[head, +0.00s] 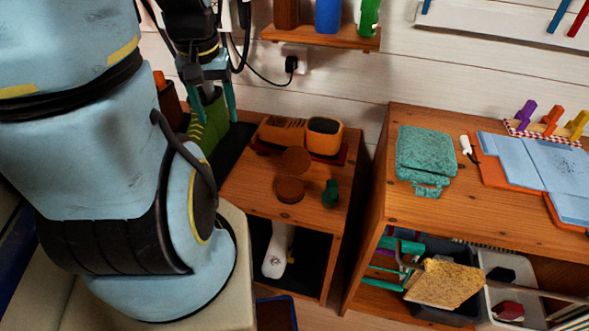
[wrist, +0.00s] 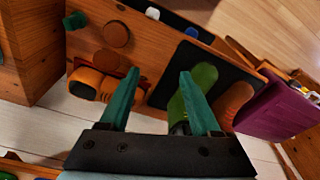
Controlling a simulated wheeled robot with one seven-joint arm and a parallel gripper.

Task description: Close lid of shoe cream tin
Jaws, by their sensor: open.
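The shoe cream tin (head: 289,191) is a small round brown tin on the low wooden cabinet; it also shows in the wrist view (wrist: 115,33). Its round brown lid (head: 295,159) is open and stands on the side toward the orange shoes; the lid also shows in the wrist view (wrist: 106,60). I cannot make out the hinge. My gripper (head: 207,97) is open and empty, with teal fingers, up and left of the tin in the head view. In the wrist view my fingers (wrist: 160,77) point toward the cabinet, and the tin lies left of them, apart.
Orange shoes (head: 281,131) stand behind the tin, and a small green item (head: 330,194) stands right of it. A green shoe (head: 207,118) on a dark mat is beneath my gripper. A shelf (head: 325,38) hangs above. A workbench (head: 400,208) stands at right.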

